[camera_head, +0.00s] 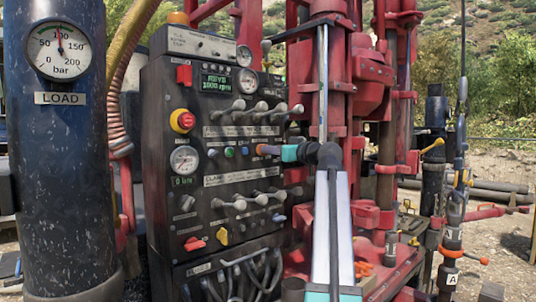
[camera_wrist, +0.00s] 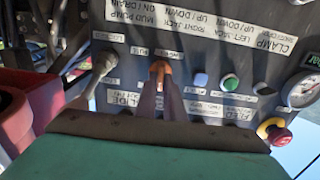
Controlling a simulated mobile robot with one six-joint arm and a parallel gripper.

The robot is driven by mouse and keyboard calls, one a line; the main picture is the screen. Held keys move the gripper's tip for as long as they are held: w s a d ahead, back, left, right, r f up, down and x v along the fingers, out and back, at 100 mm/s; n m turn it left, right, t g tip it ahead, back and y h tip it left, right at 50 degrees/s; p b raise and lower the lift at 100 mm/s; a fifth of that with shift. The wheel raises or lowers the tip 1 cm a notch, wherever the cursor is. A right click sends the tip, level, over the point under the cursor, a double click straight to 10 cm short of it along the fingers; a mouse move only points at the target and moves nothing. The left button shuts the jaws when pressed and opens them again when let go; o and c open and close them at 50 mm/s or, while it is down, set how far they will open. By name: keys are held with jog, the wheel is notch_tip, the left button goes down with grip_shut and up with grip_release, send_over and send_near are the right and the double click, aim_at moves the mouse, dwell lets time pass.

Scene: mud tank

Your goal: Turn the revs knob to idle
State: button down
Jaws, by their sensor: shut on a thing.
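The control panel (camera_head: 220,170) has a row of small controls across its middle. My gripper (camera_head: 262,149) reaches in from the right, level with that row. In the wrist view the panel is upside down, and my gripper (camera_wrist: 160,95) is shut on a small orange-brown knob (camera_wrist: 160,67). The fingers hide much of this knob and its pointer. Its small label is too blurred to read for certain. The green display (camera_head: 217,83) at the panel's top appears to read REVS, 1000 rpm.
A green button (camera_head: 229,152) and a pale button (camera_wrist: 200,80) sit beside the held knob. A metal lever (camera_wrist: 103,68) stands close on its other side. Lever rows (camera_head: 250,110) lie above and below. A red emergency stop (camera_head: 182,121) is at the panel's left.

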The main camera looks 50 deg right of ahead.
jog(key=shift+r, duration=0.25)
jog(key=c, duration=1.9)
grip_release()
jog(key=shift+o, duration=0.2)
jog(key=shift+f, duration=0.15)
jog(key=shift+s, duration=0.15)
jog(key=s+a+b, duration=0.1)
jog(key=s, duration=1.2)
jog(key=shift+s, duration=0.25)
